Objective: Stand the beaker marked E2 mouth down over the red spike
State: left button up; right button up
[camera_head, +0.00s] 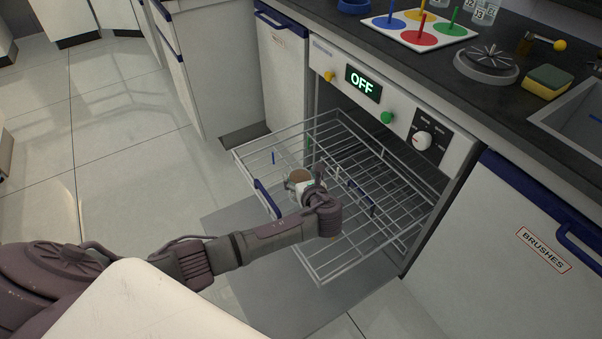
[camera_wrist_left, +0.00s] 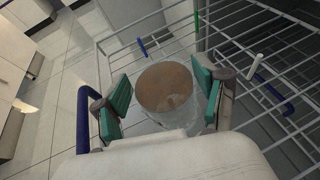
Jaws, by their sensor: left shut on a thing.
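My left gripper (camera_head: 303,186) is shut on a clear beaker (camera_head: 299,177) with brown matter in it, above the pulled-out wire rack (camera_head: 318,265). In the left wrist view the beaker (camera_wrist_left: 167,95) sits between the green finger pads of the gripper (camera_wrist_left: 165,100), its round brown face towards the camera. No marking on it can be read. On the worktop, a white board (camera_head: 398,35) carries coloured discs with thin upright spikes; a red spike (camera_head: 422,22) stands by the red disc. My right gripper is not in view.
The rack has short coloured spikes, including blue (camera_wrist_left: 142,47), green (camera_wrist_left: 196,22) and white (camera_wrist_left: 256,65). The washer display (camera_head: 363,83) reads OFF. Marked beakers (camera_head: 484,13), a round grey device (camera_head: 486,64) and a sponge (camera_head: 547,82) stand on the worktop. Floor left of the rack is clear.

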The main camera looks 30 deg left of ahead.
pick_arm(q)
jog(key=shift+f, duration=0.2)
jog(key=o, duration=1.2)
jog(key=shift+o, duration=0.2)
jog(key=v, duration=1.2)
